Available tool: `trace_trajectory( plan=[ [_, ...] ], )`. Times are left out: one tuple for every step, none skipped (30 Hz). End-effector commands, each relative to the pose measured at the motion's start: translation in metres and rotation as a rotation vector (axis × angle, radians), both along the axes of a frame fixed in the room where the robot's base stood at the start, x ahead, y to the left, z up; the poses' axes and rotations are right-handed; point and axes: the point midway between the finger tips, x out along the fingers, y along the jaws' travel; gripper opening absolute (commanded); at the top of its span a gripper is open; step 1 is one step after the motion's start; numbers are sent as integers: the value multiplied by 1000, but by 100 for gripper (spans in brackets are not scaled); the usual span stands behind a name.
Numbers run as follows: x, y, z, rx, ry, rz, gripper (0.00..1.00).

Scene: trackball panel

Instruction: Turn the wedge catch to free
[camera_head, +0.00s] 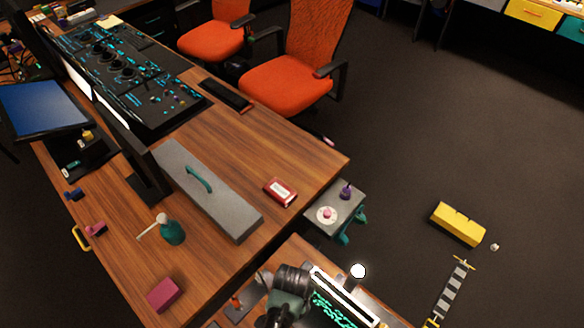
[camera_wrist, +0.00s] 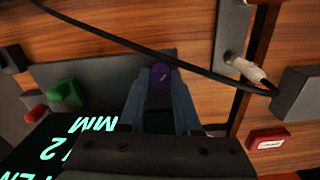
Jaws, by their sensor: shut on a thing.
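In the wrist view my gripper (camera_wrist: 160,88) has its two blue-grey fingers closed on a small purple piece (camera_wrist: 160,73). The rounded purple end shows between the fingertips; the rest is hidden. I take it for the wedge catch, but its wedge shape and turn angle cannot be made out. Behind it lies a dark grey plate (camera_wrist: 105,75) on wood. In the head view my wrist (camera_head: 290,278) is at the bottom, over the near desk, and hides the fingertips and the catch.
A green knob (camera_wrist: 66,94) and a lit screen (camera_wrist: 75,145) are left of the fingers. A black cable (camera_wrist: 130,42) crosses above them, near a pale plug (camera_wrist: 244,68). A red box (camera_wrist: 268,140) is at right. A white ball (camera_head: 358,271) sits right of my wrist.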

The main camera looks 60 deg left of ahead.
Motion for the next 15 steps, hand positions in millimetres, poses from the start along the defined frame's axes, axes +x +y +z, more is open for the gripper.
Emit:
trace_trajectory(
  plan=[
    [0,-1,2,-1,1,43,0],
    [0,0,2,0,1,71,0],
    [0,0,2,0,0,111,0],
    [0,0,2,0,1,139,0],
    [0,0,2,-1,1,167,0],
    [0,-1,2,-1,1,205,0],
    [0,-1,2,-1,2,234,0],
    [0,-1,2,-1,1,262,0],
    [0,0,2,0,1,300,0],
    [0,0,2,0,1,328,0],
    [0,-1,1,0,1,355,0],
    [0,-1,1,0,1,391,0],
    [0,-1,1,0,1,418,0],
    [0,-1,1,0,1,443,0],
    [0,0,1,0,1,477,0]
  ],
)
